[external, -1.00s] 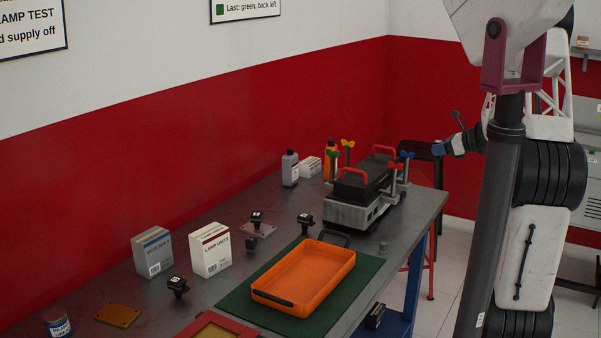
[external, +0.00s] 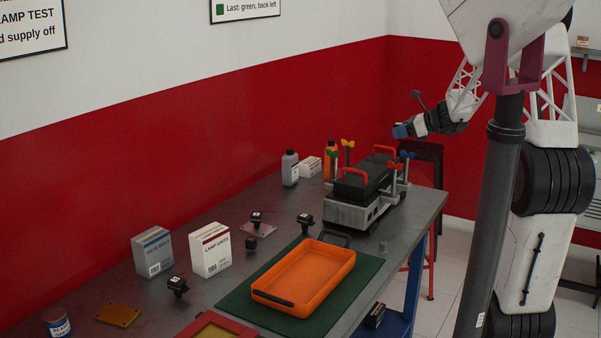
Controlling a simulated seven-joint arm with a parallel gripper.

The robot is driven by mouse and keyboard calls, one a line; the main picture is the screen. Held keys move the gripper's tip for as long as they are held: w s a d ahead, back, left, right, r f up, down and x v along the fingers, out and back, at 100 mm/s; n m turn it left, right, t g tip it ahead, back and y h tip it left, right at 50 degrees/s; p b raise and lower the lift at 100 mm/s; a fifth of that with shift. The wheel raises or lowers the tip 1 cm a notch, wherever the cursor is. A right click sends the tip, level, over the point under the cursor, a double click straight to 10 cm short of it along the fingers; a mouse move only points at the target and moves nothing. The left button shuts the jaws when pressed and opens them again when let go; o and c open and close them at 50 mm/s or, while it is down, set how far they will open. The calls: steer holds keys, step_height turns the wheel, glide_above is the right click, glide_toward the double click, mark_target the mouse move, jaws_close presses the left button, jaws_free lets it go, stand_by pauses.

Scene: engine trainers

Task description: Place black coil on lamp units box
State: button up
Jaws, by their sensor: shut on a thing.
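The white lamp units box (external: 210,252) stands upright on the workbench at the left. Small black coil-like parts sit near it: one in front (external: 178,286), one to its right (external: 251,243), and one farther right (external: 305,223). My gripper (external: 402,131) is in the air above the far right end of the bench, beyond the engine trainer, well away from the box. It points left, with blue at its tip. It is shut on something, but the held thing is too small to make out.
The engine trainer (external: 352,214) with red handles stands at the far end. An orange tray (external: 304,282) lies on a green mat (external: 240,304). A grey box (external: 152,252) stands beside the lamp units box. Bottles (external: 290,168) stand at the back.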

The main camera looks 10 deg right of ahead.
steer(key=s+a+n+g+y, duration=0.15)
steer(key=s+a, duration=0.25)
steer(key=a, duration=1.1)
steer(key=s+a+n+g, duration=0.2)
steer(key=s+a, duration=0.2)
steer(key=a, duration=1.2)
steer(key=s+a+n+g, duration=0.4)
steer(key=s+a, duration=1.5)
steer(key=a, duration=0.3)
step_height(320, 180, down, 11)
steer(key=shift+y, duration=0.45)
steer(key=shift+a+f+m, duration=0.1)
steer(key=shift+a+m, duration=0.1)
steer(key=shift+m, duration=0.05)
glide_above(207, 231)
steer(key=shift+f, duration=0.7)
